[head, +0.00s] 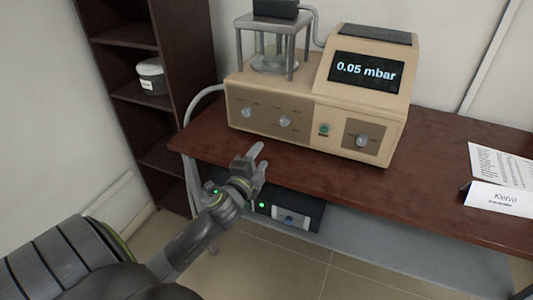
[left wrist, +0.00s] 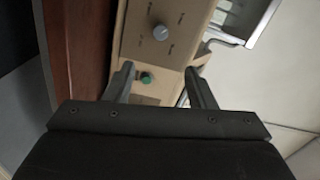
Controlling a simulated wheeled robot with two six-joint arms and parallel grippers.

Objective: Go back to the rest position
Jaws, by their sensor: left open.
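My left gripper (head: 258,158) is in front of the table's near edge in the head view, with its fingers apart and nothing between them. In the left wrist view, the two fingers of my left gripper (left wrist: 160,88) are spread, with the beige instrument's front panel beyond them. The beige instrument (head: 313,100) stands on the table, and its display reads 0.05 mbar. A green button (head: 324,129) is on its front, and it also shows between the fingers in the left wrist view (left wrist: 146,78). My right gripper is in neither view.
The dark red table (head: 430,175) runs across the right. A black box (head: 300,211) is below it. A dark shelf (head: 125,65) with a white jar (head: 151,77) stands at the left. A folded card (head: 497,197) lies at the right. The tiled floor (head: 265,265) in front is clear.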

